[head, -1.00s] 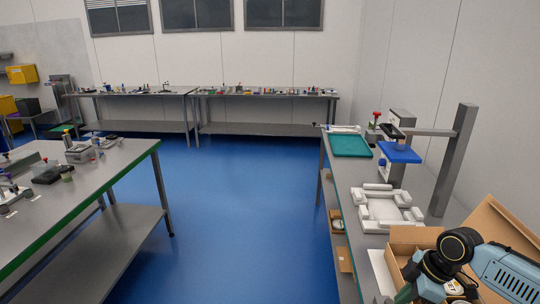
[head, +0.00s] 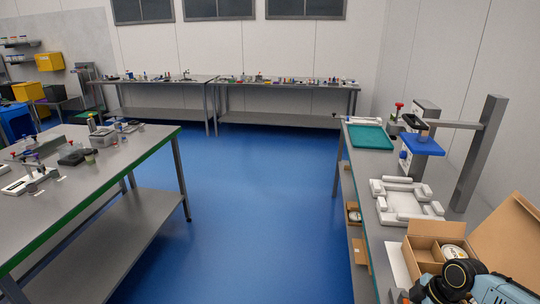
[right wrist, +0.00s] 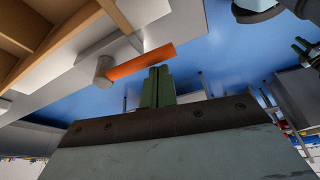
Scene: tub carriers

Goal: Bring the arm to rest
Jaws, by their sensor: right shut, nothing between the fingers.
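My right gripper (right wrist: 157,87) shows in the right wrist view, its two green fingers pressed together with nothing between them. In the head view only my right arm (head: 462,283) shows, at the lower right corner, in front of the open cardboard box; the gripper itself is out of sight there. My left arm and gripper are in neither view.
The open cardboard box (head: 412,246) holds a round tin (head: 453,252) on the right bench. A white tray (head: 380,208), teal tray (head: 370,137) and a grey post (head: 480,155) stand beyond. An orange bar (right wrist: 143,61) shows near the fingers. Blue floor lies clear between benches.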

